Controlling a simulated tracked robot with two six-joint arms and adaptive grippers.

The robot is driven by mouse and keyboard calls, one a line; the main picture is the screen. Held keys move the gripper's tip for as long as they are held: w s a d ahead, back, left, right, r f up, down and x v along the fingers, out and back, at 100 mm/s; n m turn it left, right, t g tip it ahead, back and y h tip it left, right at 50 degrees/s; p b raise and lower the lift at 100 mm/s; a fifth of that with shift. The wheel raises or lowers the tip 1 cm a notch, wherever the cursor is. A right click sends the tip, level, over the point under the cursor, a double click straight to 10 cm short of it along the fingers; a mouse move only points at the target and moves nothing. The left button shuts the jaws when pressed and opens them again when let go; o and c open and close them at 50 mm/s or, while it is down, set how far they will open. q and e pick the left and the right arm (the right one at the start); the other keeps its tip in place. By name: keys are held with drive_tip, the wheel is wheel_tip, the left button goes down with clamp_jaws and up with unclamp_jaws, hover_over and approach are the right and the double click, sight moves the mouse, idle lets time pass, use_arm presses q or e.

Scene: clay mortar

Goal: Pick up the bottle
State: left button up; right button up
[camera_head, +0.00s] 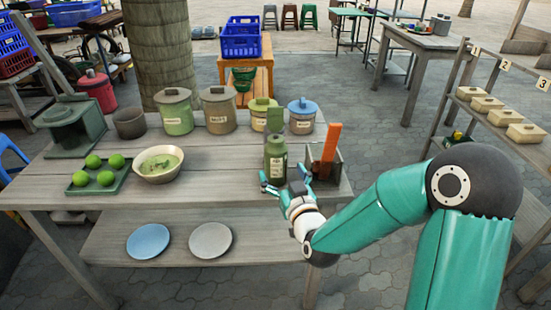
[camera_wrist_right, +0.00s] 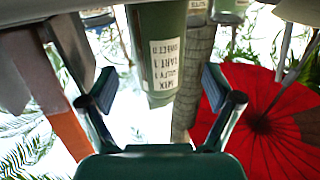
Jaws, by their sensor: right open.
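The green bottle (camera_head: 275,163) with a pale label stands upright near the front right of the wooden table (camera_head: 225,185). It also shows in the right wrist view (camera_wrist_right: 155,30), its label upside down. My right gripper (camera_head: 284,182) is open at the bottle's near side, one finger left of it and one right. In the wrist view its fingers (camera_wrist_right: 157,88) are apart with the bottle showing between and beyond them, not clamped. My left gripper is not in view.
Close right of the bottle is a grey box (camera_head: 323,172) holding an orange upright piece (camera_head: 330,142). Behind stand lidded jars (camera_head: 217,112). A bowl of green mix (camera_head: 159,165) and a tray of green fruit (camera_head: 97,176) are left. The table is clear between bowl and bottle.

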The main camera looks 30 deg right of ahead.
sight(280, 168)
drive_tip(key=shift+w+d+r+p, duration=0.15)
drive_tip(key=shift+w+p, duration=0.25)
drive_tip(key=shift+w, duration=0.05)
drive_tip(key=p+x, duration=0.2)
drive_tip(key=x, duration=0.1)
drive_tip(key=shift+w+d, duration=0.1)
drive_tip(key=shift+w, duration=0.05)
drive_tip(key=shift+w+d, duration=0.15)
drive_tip(key=shift+w, duration=0.35)
drive_tip(key=c, duration=1.2)
drive_tip(key=shift+c, duration=0.7)
